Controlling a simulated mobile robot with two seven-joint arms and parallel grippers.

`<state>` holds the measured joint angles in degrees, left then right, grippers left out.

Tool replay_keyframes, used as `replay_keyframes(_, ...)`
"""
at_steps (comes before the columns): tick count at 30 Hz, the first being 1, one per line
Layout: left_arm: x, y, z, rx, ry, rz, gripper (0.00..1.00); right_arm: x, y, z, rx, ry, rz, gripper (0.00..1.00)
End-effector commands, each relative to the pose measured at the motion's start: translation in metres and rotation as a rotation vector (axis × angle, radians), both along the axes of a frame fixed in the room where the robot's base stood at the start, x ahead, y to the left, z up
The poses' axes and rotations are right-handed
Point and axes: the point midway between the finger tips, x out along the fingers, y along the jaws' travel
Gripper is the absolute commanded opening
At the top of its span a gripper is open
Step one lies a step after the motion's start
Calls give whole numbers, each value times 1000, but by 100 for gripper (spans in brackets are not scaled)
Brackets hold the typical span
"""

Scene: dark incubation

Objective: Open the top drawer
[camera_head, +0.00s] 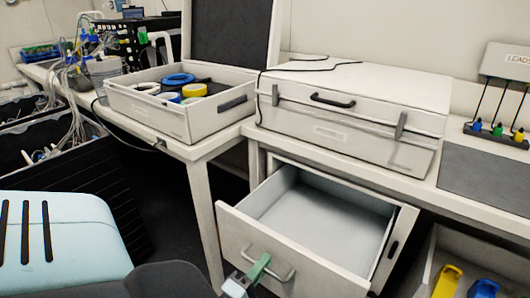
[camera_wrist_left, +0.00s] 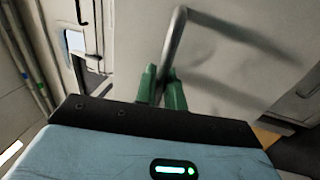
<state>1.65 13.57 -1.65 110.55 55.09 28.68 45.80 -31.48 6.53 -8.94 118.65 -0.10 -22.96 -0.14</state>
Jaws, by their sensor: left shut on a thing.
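The top drawer (camera_head: 296,262) under the white bench is pulled out, and its pale grey inside (camera_head: 325,222) is empty. Its metal bar handle (camera_head: 285,272) is on the front panel. In the left wrist view the green fingertips (camera_wrist_left: 161,88) close around one leg of the bar handle (camera_wrist_left: 172,45). My right gripper is in neither view.
A white case (camera_head: 350,100) with a black handle stands on the bench above the drawer. An open tray (camera_head: 180,125) with coloured tape rolls stands to the left. A bin with yellow and blue items (camera_head: 448,282) is at the lower right.

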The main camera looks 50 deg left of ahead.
Motion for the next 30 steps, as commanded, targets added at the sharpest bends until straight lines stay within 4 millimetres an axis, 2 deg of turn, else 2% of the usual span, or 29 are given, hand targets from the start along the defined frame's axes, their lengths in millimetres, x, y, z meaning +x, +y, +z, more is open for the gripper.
replay_keyframes(6,0,0,0,0,0,0,0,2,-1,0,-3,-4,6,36)
replay_keyframes(7,0,0,0,0,0,-1,14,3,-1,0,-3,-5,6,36)
replay_keyframes(10,0,0,0,0,0,-1,28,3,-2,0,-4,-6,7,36)
replay_keyframes(11,0,0,0,0,0,-1,29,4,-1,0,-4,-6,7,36)
replay_keyframes(20,-2,-1,-1,1,1,-1,29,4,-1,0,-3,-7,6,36)
replay_keyframes(23,-10,-2,-3,2,2,-1,29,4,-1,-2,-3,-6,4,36)
replay_keyframes(30,-47,-11,-11,1,4,-2,29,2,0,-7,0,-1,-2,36)
